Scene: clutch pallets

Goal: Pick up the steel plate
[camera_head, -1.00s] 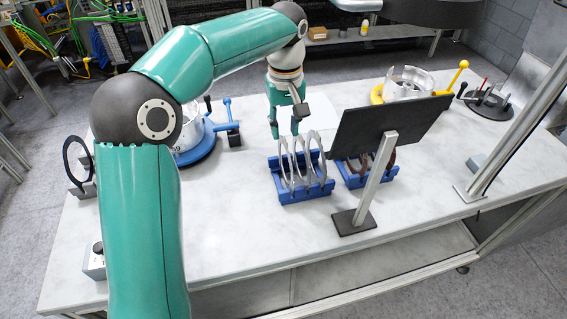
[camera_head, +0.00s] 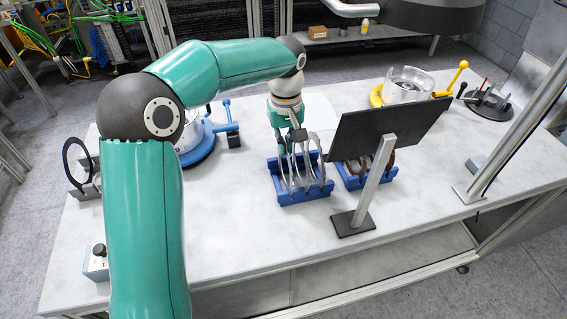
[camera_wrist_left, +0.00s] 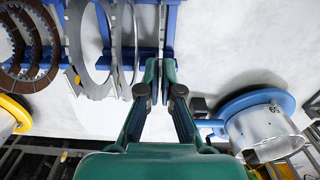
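Several thin steel plates, ring-shaped, stand upright in a blue slotted rack (camera_head: 305,197) at mid table. One steel plate (camera_head: 291,172) is at the rack's left side, near my left gripper (camera_head: 290,148). In the left wrist view, my left gripper (camera_wrist_left: 160,72) points at the rack (camera_wrist_left: 150,4), and its two fingertips lie close on either side of a plate seen edge-on (camera_wrist_left: 161,28). The fingers look shut on it, with only a sliver between them. Other steel rings (camera_wrist_left: 124,50) stand to the left of the fingers. My right gripper is not in view.
A second blue rack (camera_head: 375,181) with brown discs (camera_wrist_left: 28,45) sits beside the first, partly behind a dark panel on a stand (camera_head: 385,130). A blue-based fixture (camera_head: 198,152) is left, and a yellow-based one (camera_head: 405,88) back right.

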